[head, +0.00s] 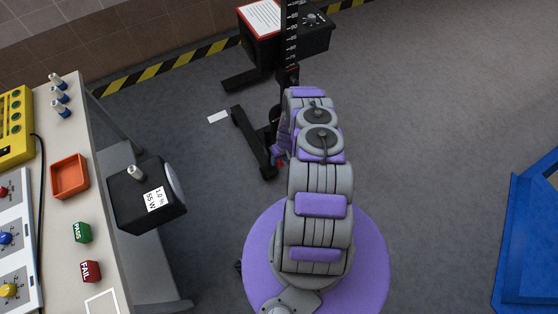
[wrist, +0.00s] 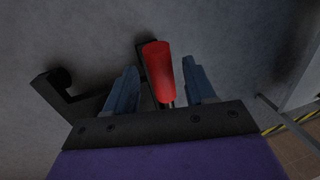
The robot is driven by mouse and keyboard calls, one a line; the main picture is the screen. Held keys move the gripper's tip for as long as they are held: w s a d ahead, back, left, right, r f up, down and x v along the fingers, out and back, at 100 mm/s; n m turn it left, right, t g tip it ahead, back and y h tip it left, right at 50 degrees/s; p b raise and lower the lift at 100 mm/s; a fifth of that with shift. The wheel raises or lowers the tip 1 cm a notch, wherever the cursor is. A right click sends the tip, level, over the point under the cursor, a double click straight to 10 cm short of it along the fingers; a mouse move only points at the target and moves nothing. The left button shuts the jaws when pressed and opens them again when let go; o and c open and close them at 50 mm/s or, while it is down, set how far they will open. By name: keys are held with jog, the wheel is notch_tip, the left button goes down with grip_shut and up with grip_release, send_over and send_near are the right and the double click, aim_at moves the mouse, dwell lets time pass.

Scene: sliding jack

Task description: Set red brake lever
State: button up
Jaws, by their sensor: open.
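The red brake lever (wrist: 159,72) shows in the wrist view as a red cylindrical handle on a dark stem. My gripper (wrist: 162,85) is open, with one blue-grey finger on each side of the red handle. In the head view a small red bit (head: 280,163) shows low beside my arm; my arm hides most of the lever and the gripper there. The jack's black mast (head: 291,45) with a white scale stands behind my arm.
A black jack leg (head: 254,142) lies along the floor left of my arm. A workbench (head: 110,210) with a black box (head: 140,205) beside it stands on the left. A blue frame (head: 530,240) stands at the right. The grey floor between is open.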

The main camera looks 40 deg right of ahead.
jog(key=shift+f, duration=0.35)
grip_shut()
dwell(0.4)
